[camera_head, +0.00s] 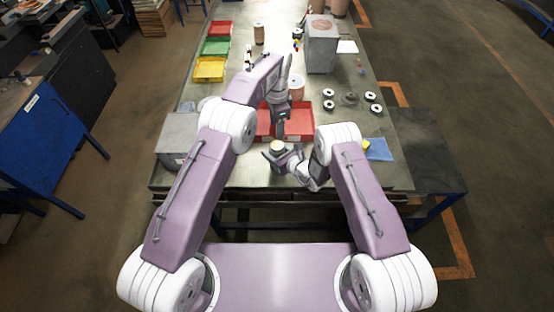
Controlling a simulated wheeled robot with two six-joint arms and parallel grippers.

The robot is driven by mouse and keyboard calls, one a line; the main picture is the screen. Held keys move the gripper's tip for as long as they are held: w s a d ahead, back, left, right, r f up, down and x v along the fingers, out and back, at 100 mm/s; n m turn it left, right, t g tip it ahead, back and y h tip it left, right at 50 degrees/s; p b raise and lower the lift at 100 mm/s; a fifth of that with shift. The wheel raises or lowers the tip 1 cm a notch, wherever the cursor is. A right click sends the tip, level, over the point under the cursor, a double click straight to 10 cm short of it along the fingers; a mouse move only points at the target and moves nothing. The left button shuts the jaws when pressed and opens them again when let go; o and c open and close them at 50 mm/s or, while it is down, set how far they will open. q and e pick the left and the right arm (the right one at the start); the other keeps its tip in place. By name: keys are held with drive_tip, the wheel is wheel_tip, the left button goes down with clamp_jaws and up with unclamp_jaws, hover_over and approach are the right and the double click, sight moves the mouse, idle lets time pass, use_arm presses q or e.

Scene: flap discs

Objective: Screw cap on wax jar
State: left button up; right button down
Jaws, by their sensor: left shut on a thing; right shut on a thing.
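The wax jar (277,145) shows as a small round thing with a pale cream top, near the front of the table. My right gripper (278,153) is shut on the jar, holding it from the side. My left gripper (279,133) points down just above and behind the jar, in front of the red bin. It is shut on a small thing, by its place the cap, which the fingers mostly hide. I cannot tell whether the cap touches the jar.
A large red bin (298,122) stands right behind the grippers. A grey box (176,136) is at the left front. Several dark-rimmed discs (370,97) and a blue sheet (379,150) lie at the right. Red, green and yellow trays (209,69) line the far left.

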use_arm(q)
hover_over(277, 145)
drive_tip(key=shift+f, duration=2.5)
drive_tip(key=shift+f, duration=0.9)
drive_tip(key=shift+f, duration=0.55)
